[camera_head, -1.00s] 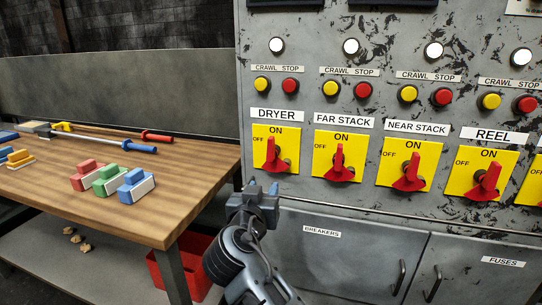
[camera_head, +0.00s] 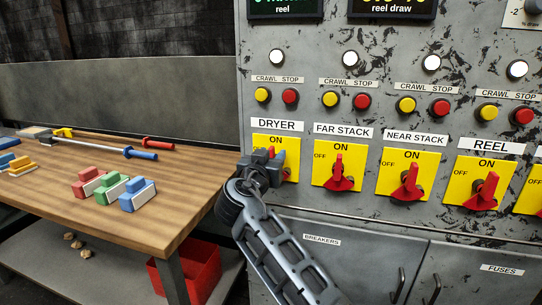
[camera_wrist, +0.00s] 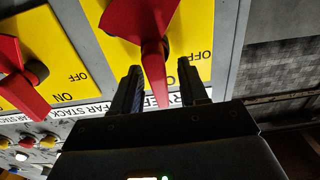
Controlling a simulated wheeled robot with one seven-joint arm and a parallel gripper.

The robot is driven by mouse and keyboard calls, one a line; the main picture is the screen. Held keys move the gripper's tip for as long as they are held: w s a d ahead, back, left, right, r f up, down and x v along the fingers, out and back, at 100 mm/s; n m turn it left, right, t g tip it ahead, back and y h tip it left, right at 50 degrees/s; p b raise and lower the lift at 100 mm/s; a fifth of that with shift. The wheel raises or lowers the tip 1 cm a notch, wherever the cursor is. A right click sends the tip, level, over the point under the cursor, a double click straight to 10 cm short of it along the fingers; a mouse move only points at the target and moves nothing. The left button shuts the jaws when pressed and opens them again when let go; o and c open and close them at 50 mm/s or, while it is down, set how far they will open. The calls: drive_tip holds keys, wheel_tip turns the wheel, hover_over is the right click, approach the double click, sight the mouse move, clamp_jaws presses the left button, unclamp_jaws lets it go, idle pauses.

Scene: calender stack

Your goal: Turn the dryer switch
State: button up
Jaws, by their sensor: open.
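The dryer switch is a red handle (camera_wrist: 153,45) on a yellow plate (camera_head: 275,142) marked ON and OFF, below the DRYER label (camera_head: 277,125). In the head view my gripper (camera_head: 273,156) is in front of this plate and hides most of the handle. In the wrist view, which shows the panel upside down, my gripper (camera_wrist: 160,70) is open. Its two dark fingers stand on either side of the handle's narrow end, with visible gaps. The handle's narrow end points roughly towards the label; its exact angle cannot be told.
The FAR STACK switch (camera_head: 339,176) stands close to the right, then the NEAR STACK (camera_head: 408,184) and REEL (camera_head: 484,192) switches. Crawl and stop buttons sit above. A rail (camera_head: 390,231) runs below. A wooden table (camera_head: 150,225) with blocks is at left.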

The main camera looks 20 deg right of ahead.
drive_tip(key=shift+c, duration=0.2)
clamp_jaws()
drive_tip(key=shift+f+n, duration=0.1)
drive_tip(key=shift+n, duration=0.2)
drive_tip(key=n, duration=0.1)
drive_tip(key=n+b, duration=0.1)
drive_tip(key=n, duration=0.1)
drive_tip(key=shift+w+a+f+b, duration=0.15)
drive_tip(key=shift+w+a+b, duration=0.1)
drive_tip(key=shift+a+b, duration=0.15)
drive_tip(key=shift+w+a+f+n+p, duration=0.2)
drive_tip(key=shift+f+n+p, duration=0.2)
drive_tip(key=shift+n, duration=1.95)
drive_tip(key=shift+w+a+f+n+p, duration=0.1)
drive_tip(key=shift+a+f+n+p, duration=0.2)
drive_tip(key=shift+n, duration=2.1)
drive_tip(key=shift+w+a+f+n+p, duration=0.15)
drive_tip(key=shift+f+n+p, duration=0.3)
drive_tip(key=shift+n, duration=1.9)
